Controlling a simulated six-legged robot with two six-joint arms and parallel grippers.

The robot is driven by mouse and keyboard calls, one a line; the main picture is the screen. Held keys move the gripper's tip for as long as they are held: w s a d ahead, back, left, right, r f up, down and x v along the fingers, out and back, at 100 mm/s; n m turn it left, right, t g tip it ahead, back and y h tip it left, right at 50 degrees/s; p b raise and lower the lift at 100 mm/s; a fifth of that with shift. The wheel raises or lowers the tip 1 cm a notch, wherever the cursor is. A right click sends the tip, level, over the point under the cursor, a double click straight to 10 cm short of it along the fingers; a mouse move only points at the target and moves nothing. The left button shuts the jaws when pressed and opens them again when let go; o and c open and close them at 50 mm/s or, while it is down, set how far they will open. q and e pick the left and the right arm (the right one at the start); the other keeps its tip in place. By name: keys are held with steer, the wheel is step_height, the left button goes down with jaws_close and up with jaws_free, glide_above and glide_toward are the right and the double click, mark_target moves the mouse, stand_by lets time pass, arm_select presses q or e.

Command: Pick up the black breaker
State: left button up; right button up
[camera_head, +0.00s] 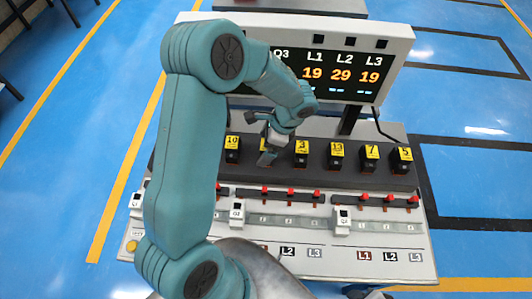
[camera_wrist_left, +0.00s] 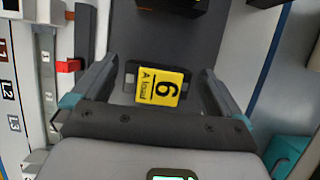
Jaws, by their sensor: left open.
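Several black breakers with yellow number labels stand in a row on a dark rack (camera_head: 285,175). In the head view they include breaker 10 (camera_head: 232,157), breaker 3 (camera_head: 301,158), breaker 13 (camera_head: 337,161), breaker 7 (camera_head: 370,163) and breaker 5 (camera_head: 404,166). My left gripper (camera_head: 266,156) is over the row between breakers 10 and 3. In the left wrist view, my left gripper (camera_wrist_left: 160,82) is open, with a breaker labelled 6 (camera_wrist_left: 159,88) between its fingers, with gaps on both sides. In the head view that breaker is mostly hidden by the gripper. My right gripper is not seen.
A white display panel (camera_head: 395,60) with orange numbers stands behind the rack. In front lies a white console with red levers (camera_head: 290,192) and modules such as Q2 (camera_head: 237,213). A red lever also shows in the left wrist view (camera_wrist_left: 68,66). Blue floor surrounds the bench.

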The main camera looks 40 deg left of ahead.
arm_select(q)
steer(key=shift+a+f, duration=0.15)
steer(key=shift+f, duration=0.75)
steer(key=shift+r, duration=0.15)
steer(key=shift+s, duration=0.2)
steer(key=c, duration=0.7)
steer(key=shift+c, duration=0.9)
steer(key=shift+w, duration=0.15)
